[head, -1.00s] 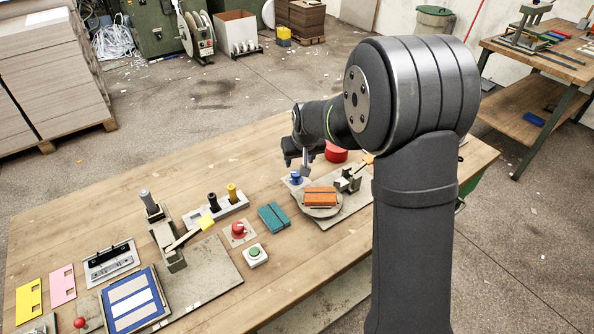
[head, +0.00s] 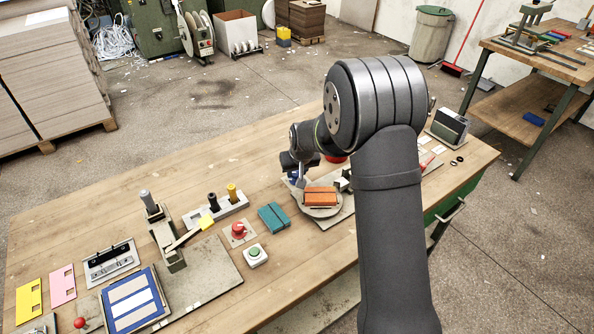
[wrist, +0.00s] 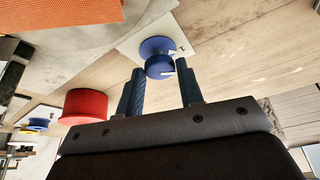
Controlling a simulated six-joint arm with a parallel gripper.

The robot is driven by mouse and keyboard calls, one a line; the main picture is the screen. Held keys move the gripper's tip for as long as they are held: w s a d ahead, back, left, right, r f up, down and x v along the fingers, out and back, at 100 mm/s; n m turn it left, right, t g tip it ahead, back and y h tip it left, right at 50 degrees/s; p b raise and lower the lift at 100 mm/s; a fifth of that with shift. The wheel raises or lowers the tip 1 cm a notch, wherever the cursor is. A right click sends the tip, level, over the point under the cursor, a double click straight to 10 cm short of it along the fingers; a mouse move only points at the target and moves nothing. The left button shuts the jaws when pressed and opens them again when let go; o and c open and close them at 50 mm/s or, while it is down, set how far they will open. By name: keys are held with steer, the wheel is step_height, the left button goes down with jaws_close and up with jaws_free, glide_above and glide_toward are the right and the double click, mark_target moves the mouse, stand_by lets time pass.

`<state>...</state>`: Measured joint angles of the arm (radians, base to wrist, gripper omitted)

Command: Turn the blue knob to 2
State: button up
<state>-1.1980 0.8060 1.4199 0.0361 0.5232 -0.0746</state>
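The blue knob (wrist: 156,52) sits on a white plate (wrist: 133,48) in the wrist view. A short white line shows on the knob, and small dark marks on the plate are too small to read surely. My gripper (wrist: 159,67) is open, with its two dark fingers apart and the knob showing between and just beyond their tips. I cannot tell whether either finger touches it. In the head view my gripper (head: 301,181) is low over the plate, and only a bit of the blue knob (head: 292,176) shows beside it.
A red round part (wrist: 85,105) is close to my left finger in the wrist view. In the head view a turntable with an orange block (head: 320,197) stands right in front of the gripper. A teal block (head: 273,217) and a red knob (head: 238,230) lie further left.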

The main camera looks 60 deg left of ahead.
steer(key=c, duration=0.5)
steer(key=shift+m, duration=0.3)
steer(key=m, duration=0.1)
steer(key=m+t+h, duration=0.1)
steer(key=m, duration=0.3)
steer(key=shift+s+a+t, duration=0.15)
steer(key=shift+s+t, duration=0.1)
steer(key=shift+t, duration=0.15)
steer(key=m+h, duration=0.1)
steer(key=m, duration=0.1)
steer(key=m+t+h, duration=0.1)
steer(key=m, duration=0.2)
steer(key=shift+s+a, duration=0.1)
steer(key=shift+a, duration=0.1)
steer(key=m, duration=0.2)
steer(key=m+h, duration=0.1)
steer(key=m, duration=0.1)
steer(key=m+h, duration=0.1)
steer(key=m, duration=0.1)
steer(key=shift+a, duration=0.25)
steer(key=m+h, duration=0.1)
steer(key=m, duration=0.2)
steer(key=m+h, duration=0.1)
steer(key=m, duration=0.1)
steer(key=shift+a+m+g, duration=0.2)
steer(key=shift+m+g, duration=0.2)
